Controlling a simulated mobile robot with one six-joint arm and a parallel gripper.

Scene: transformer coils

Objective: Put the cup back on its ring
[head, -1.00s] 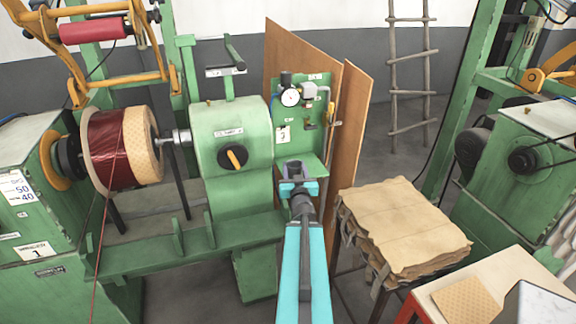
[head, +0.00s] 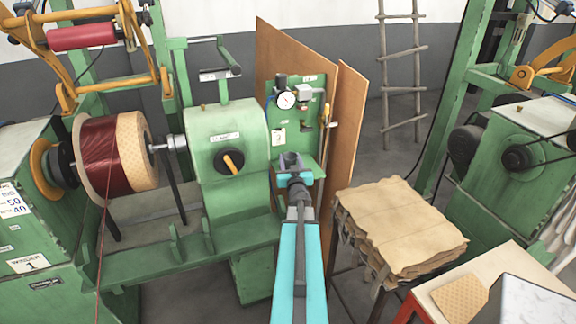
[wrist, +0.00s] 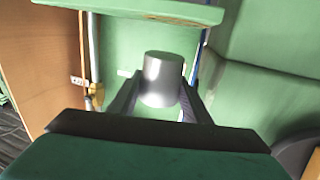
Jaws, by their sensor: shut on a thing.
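The cup (wrist: 163,78) is a plain grey cylinder between the two dark fingers of my gripper (wrist: 160,100) in the wrist view. The fingers are shut on its sides. In the head view the cup (head: 291,160) shows small and dark at the tip of my gripper (head: 292,171), in front of the green gauge panel (head: 292,125). It looks about upright. A green ledge (head: 309,168) is close beside and behind it. I cannot make out the ring in either view.
A round dial gauge (head: 286,100) and fittings are on the panel above the cup. The green winder housing (head: 228,150) stands close on the left. Brown boards (head: 345,125) lean on the right. A stack of brown sheets (head: 400,225) lies on a stand at right.

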